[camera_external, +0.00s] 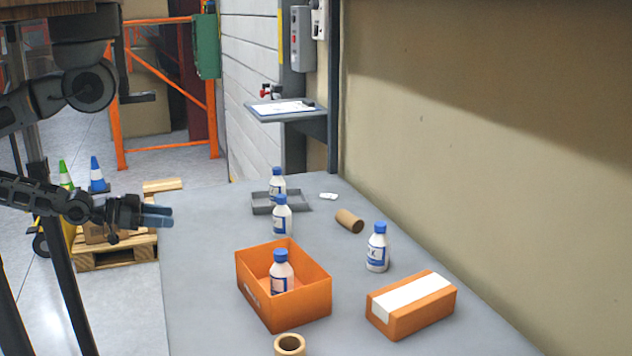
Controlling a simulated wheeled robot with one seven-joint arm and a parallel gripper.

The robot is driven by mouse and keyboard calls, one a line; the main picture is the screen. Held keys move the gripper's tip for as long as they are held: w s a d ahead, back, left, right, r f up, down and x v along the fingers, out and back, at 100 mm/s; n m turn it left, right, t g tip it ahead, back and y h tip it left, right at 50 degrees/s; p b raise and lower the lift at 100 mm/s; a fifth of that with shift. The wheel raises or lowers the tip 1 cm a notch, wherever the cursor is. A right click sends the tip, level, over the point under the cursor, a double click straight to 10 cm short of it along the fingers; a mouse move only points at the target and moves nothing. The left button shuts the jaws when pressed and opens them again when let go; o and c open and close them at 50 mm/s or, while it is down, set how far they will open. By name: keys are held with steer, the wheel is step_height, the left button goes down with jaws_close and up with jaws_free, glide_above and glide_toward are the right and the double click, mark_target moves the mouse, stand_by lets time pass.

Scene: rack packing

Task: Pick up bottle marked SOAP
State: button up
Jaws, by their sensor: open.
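Several white bottles with blue caps and blue labels stand upright on the grey table. One bottle (281,275) stands inside an open orange box. A second bottle (282,217) stands behind that box, and a third bottle (278,186) is at the grey tray farther back. Another bottle (377,250) stands to the right, its label showing a letter like K. I cannot read SOAP on any label from here. My gripper (172,216) is open and empty at the table's left edge, left of all the bottles and apart from them.
The open orange box (308,305) and a closed orange box (411,306) with a white strip sit toward the front. A grey tray (262,208), a brown cylinder (349,221) and a cardboard ring (289,345) are also on the table (203,290). A wall bounds the right side.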

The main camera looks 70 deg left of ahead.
steer(key=shift+o, duration=0.4)
steer(key=w+d+r+n+t+p, duration=0.25)
steer(key=w+d, duration=0.35)
steer(key=w, duration=0.5)
steer(key=m+b, duration=0.2)
glide_toward(284, 195)
steer(key=w+d, duration=0.1)
steer(key=w, duration=0.4)
steer(key=shift+t+y, duration=0.3)
steer(key=shift+t, duration=0.05)
steer(key=w+p, duration=0.1)
steer(key=w, duration=0.1)
steer(key=w+a+p, duration=0.1)
steer(key=w, duration=0.2)
steer(key=shift+f, duration=0.2)
steer(key=shift+w+f, duration=0.15)
steer(key=shift+w, duration=0.5)
jaws_close()
